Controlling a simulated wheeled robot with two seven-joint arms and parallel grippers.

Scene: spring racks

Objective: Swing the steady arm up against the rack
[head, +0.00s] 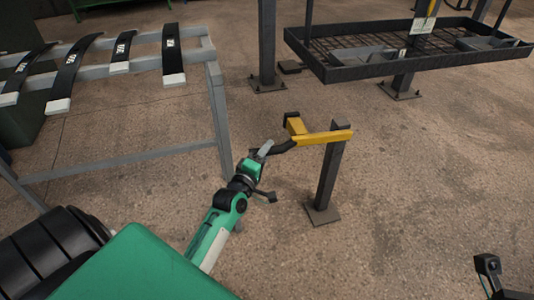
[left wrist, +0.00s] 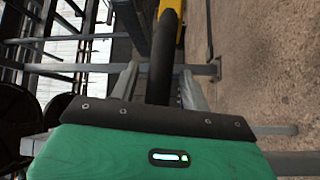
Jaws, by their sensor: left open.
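The steady arm (head: 322,137) is a yellow bar on top of a dark post (head: 328,175), with a short yellow branch and a black curved handle (head: 283,147) at its left end. My left gripper (head: 268,149) is at that handle. In the left wrist view the black handle (left wrist: 162,62) lies between the two grey fingers of my open left gripper (left wrist: 159,88), with gaps visible beside it. The grey rack (head: 150,62) stands left of the post, apart from the steady arm. My right gripper (head: 487,265) is low at the right edge, and its jaws are unclear.
Several dark curved leaf springs with pale ends (head: 119,52) lie across the grey rack. A black mesh tray stand (head: 400,68) stands at the back right. The concrete floor right of the post is clear.

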